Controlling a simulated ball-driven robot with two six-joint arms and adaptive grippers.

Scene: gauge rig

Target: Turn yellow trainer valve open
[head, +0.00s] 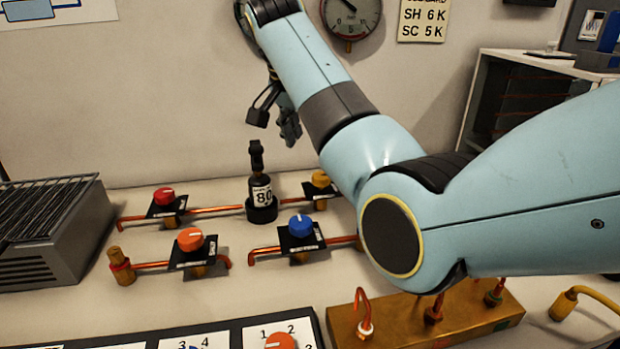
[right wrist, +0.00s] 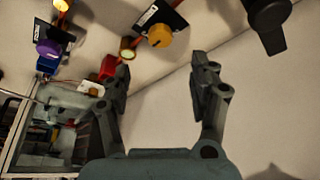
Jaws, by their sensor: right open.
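The yellow trainer valve (head: 321,179) is a yellow knob on a black plate at the back of the bench, partly hidden by my right arm. In the right wrist view the yellow knob (right wrist: 159,36) shows whole, with a white mark on top, ahead of the space between the fingers. My right gripper (head: 274,122) is open and empty, above and behind the bench valves, apart from the knob. Its two spread fingers also show in the right wrist view (right wrist: 160,78). My left gripper is not in view.
Red (head: 164,196), orange (head: 190,240) and blue (head: 301,226) knobs sit on copper pipes nearby. A grey grated box (head: 45,235) stands left. A gauge (head: 350,15) hangs on the wall.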

